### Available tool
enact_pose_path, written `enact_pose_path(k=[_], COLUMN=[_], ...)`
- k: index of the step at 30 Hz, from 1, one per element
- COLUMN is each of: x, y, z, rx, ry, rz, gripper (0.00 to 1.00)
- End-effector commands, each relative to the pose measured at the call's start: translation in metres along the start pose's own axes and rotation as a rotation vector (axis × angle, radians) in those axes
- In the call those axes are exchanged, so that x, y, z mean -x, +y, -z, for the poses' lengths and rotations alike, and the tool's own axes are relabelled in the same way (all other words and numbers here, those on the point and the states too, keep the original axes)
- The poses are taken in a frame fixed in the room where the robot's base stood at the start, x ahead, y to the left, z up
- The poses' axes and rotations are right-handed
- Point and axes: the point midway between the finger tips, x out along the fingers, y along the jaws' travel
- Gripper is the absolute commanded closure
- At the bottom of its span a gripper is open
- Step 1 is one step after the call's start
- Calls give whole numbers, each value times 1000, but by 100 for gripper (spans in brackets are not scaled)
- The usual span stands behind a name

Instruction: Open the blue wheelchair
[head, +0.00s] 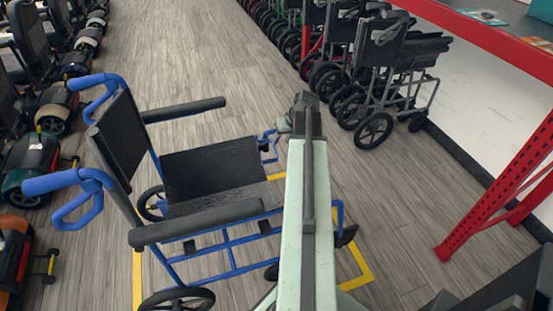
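The blue wheelchair (230,262) stands upright on the wood floor left of my arm, with blue frame and push handles. Its black backrest (120,140) is at the left and its two black armrests stand apart. The black seat (215,172) is spread between the side frames and dips along a crease, so it does not look fully flat. My arm reaches forward over the wheelchair's right side and hides part of its front. My gripper (299,112) is at the far end of the arm, beyond the seat. Its fingers are too small and dark to read.
Yellow floor tape (357,272) runs around the wheelchair. Mobility scooters (35,150) line the left. Folded wheelchairs (390,75) stand in a row at the upper right. A red shelf post (500,190) is at the right. The aisle (190,60) ahead is clear floor.

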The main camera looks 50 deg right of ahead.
Motion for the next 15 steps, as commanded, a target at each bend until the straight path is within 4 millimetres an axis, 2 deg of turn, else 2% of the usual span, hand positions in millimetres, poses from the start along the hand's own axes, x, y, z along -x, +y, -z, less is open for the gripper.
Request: enact_pose_path(k=[3,7,15], x=[0,-12,-61], y=[0,0,2], z=[0,0,-2], rx=[0,1,0], ry=[0,0,0], rz=[0,0,0], gripper=[61,61,61])
